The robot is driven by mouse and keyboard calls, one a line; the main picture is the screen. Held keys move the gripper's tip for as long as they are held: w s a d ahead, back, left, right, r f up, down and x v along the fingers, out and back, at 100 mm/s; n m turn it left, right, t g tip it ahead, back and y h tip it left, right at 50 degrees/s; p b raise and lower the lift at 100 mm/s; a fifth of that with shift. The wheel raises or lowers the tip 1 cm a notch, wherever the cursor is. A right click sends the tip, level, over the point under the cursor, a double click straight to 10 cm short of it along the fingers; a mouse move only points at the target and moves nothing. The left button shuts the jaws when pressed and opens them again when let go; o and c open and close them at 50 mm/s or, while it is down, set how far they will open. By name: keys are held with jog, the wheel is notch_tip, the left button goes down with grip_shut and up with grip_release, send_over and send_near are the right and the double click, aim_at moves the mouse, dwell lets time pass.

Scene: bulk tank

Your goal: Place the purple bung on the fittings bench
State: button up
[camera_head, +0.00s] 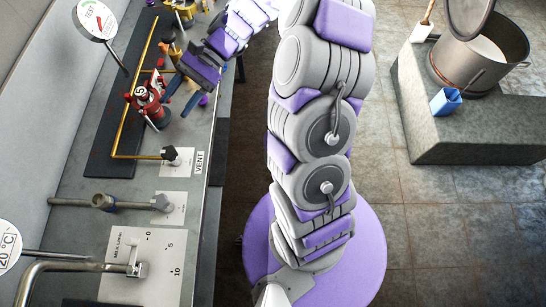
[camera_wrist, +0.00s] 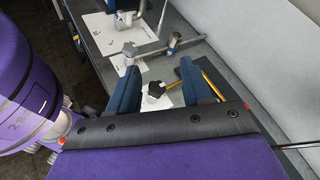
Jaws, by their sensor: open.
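A small purple object (camera_head: 204,100), which looks like the purple bung, shows beside my gripper near the right edge of the steel bench (camera_head: 200,205). It is too small and partly hidden to tell what it rests on. My gripper (camera_head: 177,106) is above the bench with its blue fingers spread and nothing seen between them. In the wrist view the two fingers (camera_wrist: 159,66) stand apart, with a black knob (camera_wrist: 155,89) on the bench visible beyond the gap. I cannot make out the bung in the wrist view. No label shows which surface is the fittings bench.
A red fitting (camera_head: 150,103) and yellow pipe (camera_head: 114,130) stand on a dark mat left of my gripper. The VENT knob (camera_head: 169,153) and several metal handles are nearer.

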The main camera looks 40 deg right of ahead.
jog(key=s+a+r+n+h, duration=0.1)
jog(key=s+r+n+h, duration=0.2)
jog(key=s, duration=0.5)
jog(key=s+r+n+h, duration=0.1)
jog(key=s+n+h, duration=0.3)
jog(key=s, duration=0.3)
jog(key=s+d+n+t+h, duration=0.1)
jog(key=s+d+n+h, duration=0.2)
jog(key=s+d+h, duration=0.3)
jog(key=s+d, duration=0.3)
jog(key=s, duration=0.3)
jog(key=shift+f+t, duration=0.3)
jog(key=shift+t, duration=0.1)
jog(key=shift+d, duration=0.1)
